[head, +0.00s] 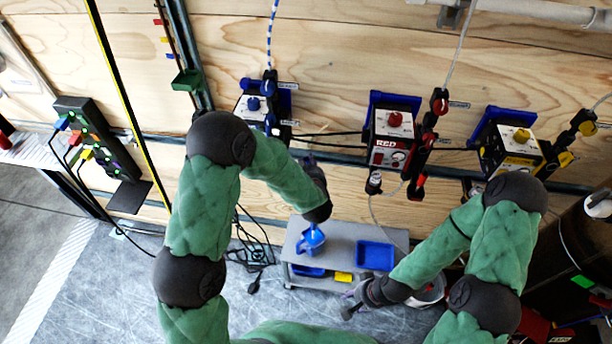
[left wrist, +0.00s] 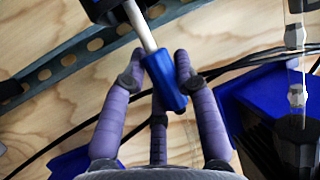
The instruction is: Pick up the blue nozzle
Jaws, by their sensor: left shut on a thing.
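The blue nozzle (left wrist: 170,85) shows in the left wrist view as a blue sleeve on a pale metal shaft that runs up to a dark part at the top edge. The purple fingers of my left gripper (left wrist: 165,65) are shut around the blue sleeve. In the head view my left gripper (head: 309,162) is by the wall, just right of and below the blue-marked box (head: 254,104). I cannot make out the nozzle there. My right gripper (head: 351,303) is low, by the front of the grey cart; its fingers are too small to judge.
Red (head: 390,135) and yellow (head: 510,143) boxes hang to the right. Black cables run along the wall.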

